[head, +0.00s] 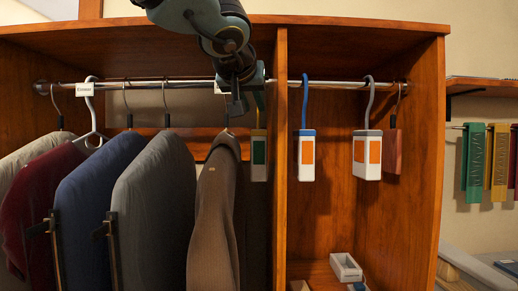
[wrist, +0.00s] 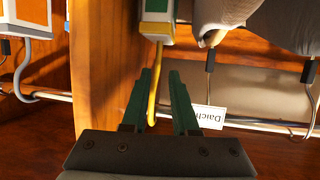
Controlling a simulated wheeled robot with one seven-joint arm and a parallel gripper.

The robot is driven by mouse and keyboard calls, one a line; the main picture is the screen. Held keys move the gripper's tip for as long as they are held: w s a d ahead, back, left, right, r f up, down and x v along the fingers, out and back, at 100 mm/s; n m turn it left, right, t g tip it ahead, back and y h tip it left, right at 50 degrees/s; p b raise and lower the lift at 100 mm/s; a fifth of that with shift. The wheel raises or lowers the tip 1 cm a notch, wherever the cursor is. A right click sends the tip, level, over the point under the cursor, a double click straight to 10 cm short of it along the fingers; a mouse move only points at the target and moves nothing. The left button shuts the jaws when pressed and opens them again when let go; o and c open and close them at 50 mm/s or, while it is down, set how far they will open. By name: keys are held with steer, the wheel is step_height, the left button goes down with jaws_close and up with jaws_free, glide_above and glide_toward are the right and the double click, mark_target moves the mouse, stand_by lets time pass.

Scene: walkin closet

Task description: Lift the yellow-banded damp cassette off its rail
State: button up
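The yellow-banded damp cassette (head: 259,155) hangs from the rail, just left of the wooden divider. It is a white case with a green panel, and its yellow hook (wrist: 155,85) shows in the wrist view. The case (wrist: 156,28) is cut off by the top of that view. My gripper (wrist: 160,76) is open, with the yellow hook between its two green fingers, nearer the left one. The fingers do not look closed on it. In the head view my gripper (head: 246,98) is at rail height and hides the top of the hook.
A wooden divider (head: 280,180) stands close right of the cassette. A brown garment (head: 213,215) and several jackets hang to its left. Beyond the divider hang a blue-hooked cassette (head: 306,152) and a grey-hooked one (head: 367,155). A white name tag (wrist: 209,117) is near my right finger.

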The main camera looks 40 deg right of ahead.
mark_target(258, 114)
steer(key=shift+p+x, duration=1.15)
steer(key=shift+x, duration=2.2)
steer(key=shift+s, duration=0.15)
jaws_close()
steer(key=shift+r, duration=0.1)
